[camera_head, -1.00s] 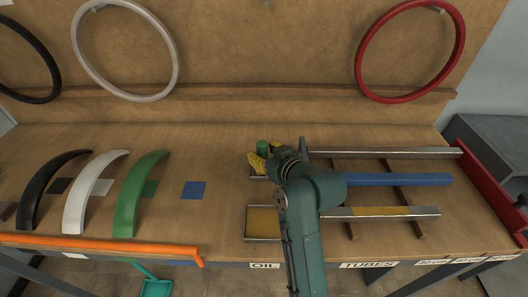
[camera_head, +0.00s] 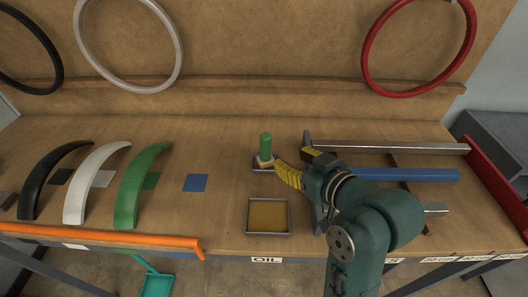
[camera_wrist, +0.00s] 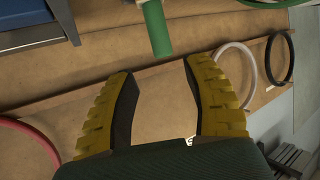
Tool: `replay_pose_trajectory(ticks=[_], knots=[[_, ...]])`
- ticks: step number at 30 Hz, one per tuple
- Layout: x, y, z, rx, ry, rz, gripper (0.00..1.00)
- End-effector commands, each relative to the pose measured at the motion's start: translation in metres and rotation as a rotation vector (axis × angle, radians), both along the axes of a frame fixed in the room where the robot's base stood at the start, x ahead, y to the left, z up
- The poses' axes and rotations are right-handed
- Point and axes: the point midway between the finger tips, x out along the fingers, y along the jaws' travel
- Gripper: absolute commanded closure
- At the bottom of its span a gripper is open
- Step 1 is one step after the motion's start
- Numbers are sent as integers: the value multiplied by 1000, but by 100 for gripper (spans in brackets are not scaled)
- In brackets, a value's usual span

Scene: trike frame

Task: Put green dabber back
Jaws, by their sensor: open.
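The green dabber (camera_head: 266,145) stands upright with a pale foot on a small dark holder (camera_head: 256,168), behind the oil tray (camera_head: 268,232). My gripper (camera_head: 300,166) is open and empty, just to the right of the dabber and apart from it. One yellow finger reaches close to the holder's right side and hides part of it. In the wrist view the green handle (camera_wrist: 157,28) shows at the top, beyond the fingertips of my open gripper (camera_wrist: 158,68).
Metal and blue tubes (camera_head: 410,174) lie on a rack right of my gripper. Black, white and green fenders (camera_head: 140,185) stand at the left. An orange tube (camera_head: 100,241) lies along the front edge. The table between the green fender and oil tray is mostly clear.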

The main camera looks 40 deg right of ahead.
Motion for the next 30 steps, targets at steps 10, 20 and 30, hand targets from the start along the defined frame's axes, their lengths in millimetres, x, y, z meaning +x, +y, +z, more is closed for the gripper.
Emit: replay_pose_trajectory(ticks=[10,20,30], knots=[[30,67,46,-68,-160,53,50],[-2,246,183,-108,-714,194,50],[-7,251,189,-105,-744,197,50]])
